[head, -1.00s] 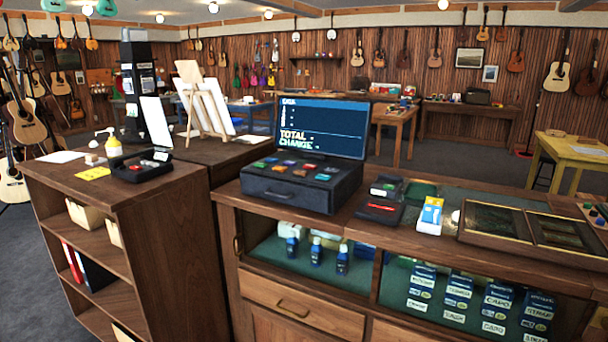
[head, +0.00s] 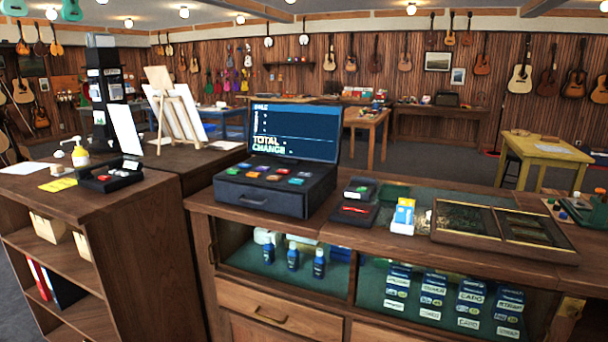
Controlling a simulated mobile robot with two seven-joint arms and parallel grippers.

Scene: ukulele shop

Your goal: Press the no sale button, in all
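A black cash register (head: 262,198) stands on the wooden counter, left of the picture's middle. Its top carries several coloured buttons (head: 272,175) in red, green, orange, blue and grey. Their labels are too small to read, so I cannot tell which one is no sale. The register's screen (head: 294,130) is lit and shows "SALE", "TOTAL" and "CHANGE". The drawer at its front looks shut. Neither of my grippers is in view.
On the counter right of the register are a card reader (head: 355,212), a blue and white box (head: 402,216) and a framed display tray (head: 503,228).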

